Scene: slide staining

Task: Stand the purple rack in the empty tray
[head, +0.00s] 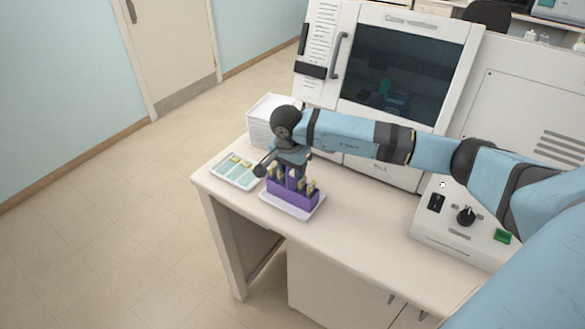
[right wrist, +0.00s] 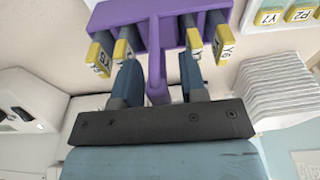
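The purple rack (head: 293,194) stands upright in the white tray (head: 291,212) near the bench's front edge, with yellow-labelled slides in it. In the right wrist view, the rack (right wrist: 118,24) has its upright handle running between my right gripper's two fingers. My right gripper (head: 289,173) is over the rack, and in the right wrist view its fingers (right wrist: 158,82) are apart, with a gap showing beside the handle. It is open around the handle. My left gripper is not in view.
A second white tray (head: 233,184) with flat slides lies left of the rack. A ribbed white stack (head: 262,125) stands behind it. A cabinet with a dark window (head: 400,75) is at the back. A control box (head: 455,240) is to the right, with clear bench between.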

